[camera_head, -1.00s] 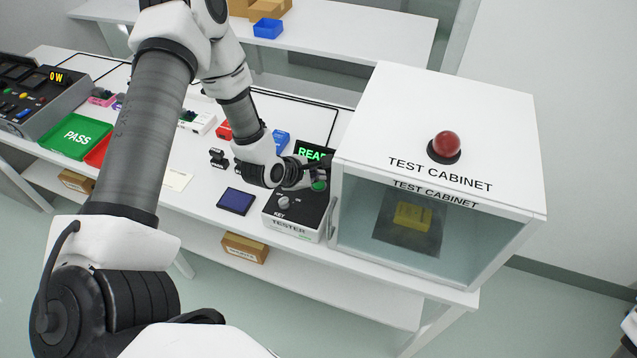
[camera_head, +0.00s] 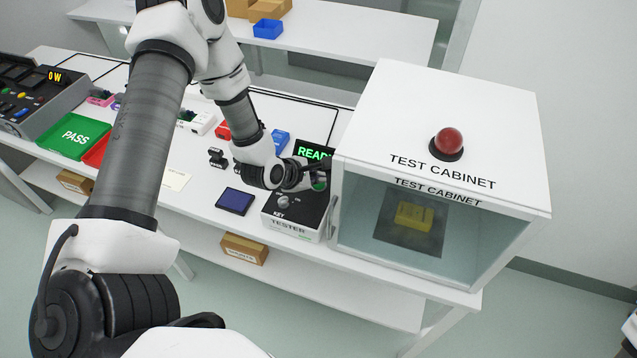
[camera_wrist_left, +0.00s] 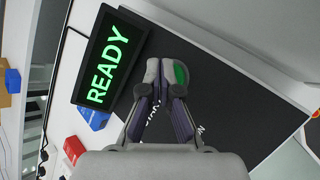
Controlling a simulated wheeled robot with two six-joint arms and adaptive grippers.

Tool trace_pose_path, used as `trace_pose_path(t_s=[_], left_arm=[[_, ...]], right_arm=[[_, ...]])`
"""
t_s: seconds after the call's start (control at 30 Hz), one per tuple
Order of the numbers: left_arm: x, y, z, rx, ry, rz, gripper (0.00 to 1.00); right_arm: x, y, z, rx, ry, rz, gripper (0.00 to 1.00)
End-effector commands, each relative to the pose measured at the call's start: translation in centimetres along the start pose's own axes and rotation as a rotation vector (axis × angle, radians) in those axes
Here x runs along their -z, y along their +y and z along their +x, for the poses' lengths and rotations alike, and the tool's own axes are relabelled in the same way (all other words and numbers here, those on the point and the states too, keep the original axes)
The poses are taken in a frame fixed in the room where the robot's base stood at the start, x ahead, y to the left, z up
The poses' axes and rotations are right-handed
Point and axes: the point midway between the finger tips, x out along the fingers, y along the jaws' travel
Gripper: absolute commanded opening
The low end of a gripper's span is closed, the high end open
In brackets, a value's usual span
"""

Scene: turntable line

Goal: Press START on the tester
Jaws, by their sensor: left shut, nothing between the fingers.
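The tester (camera_head: 292,230) is a box with a black top, standing left of the test cabinet on the white bench. Its green START button (camera_head: 320,187) is mostly hidden by my left gripper (camera_head: 319,172). In the left wrist view the gripper (camera_wrist_left: 164,72) is shut and empty, its tips over the black panel. The green button (camera_wrist_left: 181,74) shows beside and partly behind the right-hand tip; whether they touch I cannot tell. The tester's display (camera_wrist_left: 112,62) reads READY in green. The key switch (camera_head: 283,202) is at the panel's front left. My right gripper is out of view.
The white test cabinet (camera_head: 450,110), with a red dome lamp (camera_head: 448,142), stands close on the right. A yellow part (camera_head: 413,216) is inside it behind glass. A dark blue pad (camera_head: 236,201) and a green PASS tray (camera_head: 78,138) lie to the left.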

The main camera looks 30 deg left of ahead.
Motion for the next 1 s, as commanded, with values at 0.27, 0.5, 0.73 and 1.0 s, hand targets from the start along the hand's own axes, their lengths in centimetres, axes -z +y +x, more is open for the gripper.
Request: trace_pose_path(t_s=[0.27,0.5,0.73,1.0], left_arm=[[0.17,-0.16,0.22,0.0,0.0,0.0,0.0],[0.28,-0.27,0.37,0.0,0.0,0.0,0.0],[0.34,-0.34,0.46,0.0,0.0,0.0,0.0],[0.3,-0.3,0.39,0.0,0.0,0.0,0.0]], right_arm=[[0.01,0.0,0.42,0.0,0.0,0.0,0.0],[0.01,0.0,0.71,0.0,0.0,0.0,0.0],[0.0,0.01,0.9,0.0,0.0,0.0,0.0],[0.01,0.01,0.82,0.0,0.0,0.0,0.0]])
